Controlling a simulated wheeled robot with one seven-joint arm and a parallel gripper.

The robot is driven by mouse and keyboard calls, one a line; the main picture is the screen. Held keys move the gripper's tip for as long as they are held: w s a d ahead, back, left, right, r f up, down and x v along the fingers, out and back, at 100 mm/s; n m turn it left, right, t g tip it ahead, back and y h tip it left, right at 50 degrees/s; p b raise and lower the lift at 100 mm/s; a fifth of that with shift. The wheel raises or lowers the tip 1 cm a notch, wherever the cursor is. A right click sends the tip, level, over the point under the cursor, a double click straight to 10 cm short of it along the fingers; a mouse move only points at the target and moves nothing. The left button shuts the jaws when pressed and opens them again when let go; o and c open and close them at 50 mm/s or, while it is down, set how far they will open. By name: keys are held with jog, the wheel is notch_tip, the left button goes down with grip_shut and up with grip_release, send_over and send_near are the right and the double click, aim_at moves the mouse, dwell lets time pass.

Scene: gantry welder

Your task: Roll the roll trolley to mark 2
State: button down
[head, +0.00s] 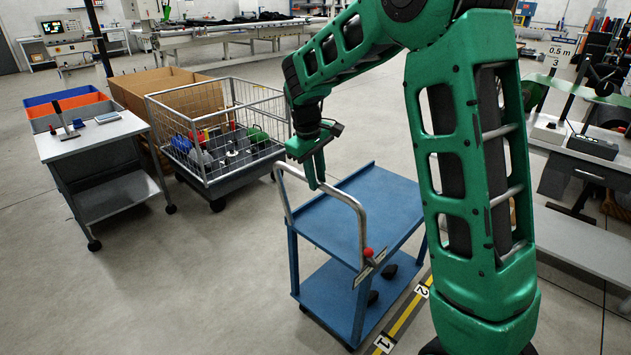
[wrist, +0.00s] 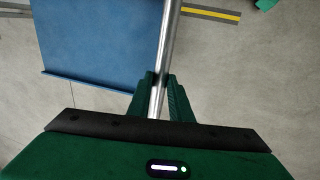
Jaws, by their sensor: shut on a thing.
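The roll trolley (head: 365,212) is blue with two shelves and a silver push handle (head: 345,196). My gripper (head: 316,175) is shut on the top bar of the handle; in the wrist view the fingers (wrist: 160,88) close around the silver bar (wrist: 168,45), with the blue top shelf (wrist: 95,45) to the left. A yellow floor line (head: 405,312) runs along the trolley's right side. Mark 2 (head: 422,291) is farther along it and mark 1 (head: 384,344) is nearer. My arm hides part of the floor to the right.
A wire cage cart (head: 217,180) with coloured items stands close left of the trolley. A grey side table (head: 90,138) and a cardboard box (head: 165,85) are farther left. A workbench (head: 575,160) stands at right. The floor at front left is clear.

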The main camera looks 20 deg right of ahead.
jog(key=shift+d, duration=0.25)
jog(key=c, duration=1.7)
grip_release()
jog(key=shift+o, duration=0.4)
jog(key=shift+a, duration=0.1)
jog(key=shift+r, duration=0.1)
notch_tip(320, 180, up, 10)
jog(key=a, duration=0.1)
jog(key=shift+s+a+r, duration=0.15)
jog(key=shift+s+a, duration=0.25)
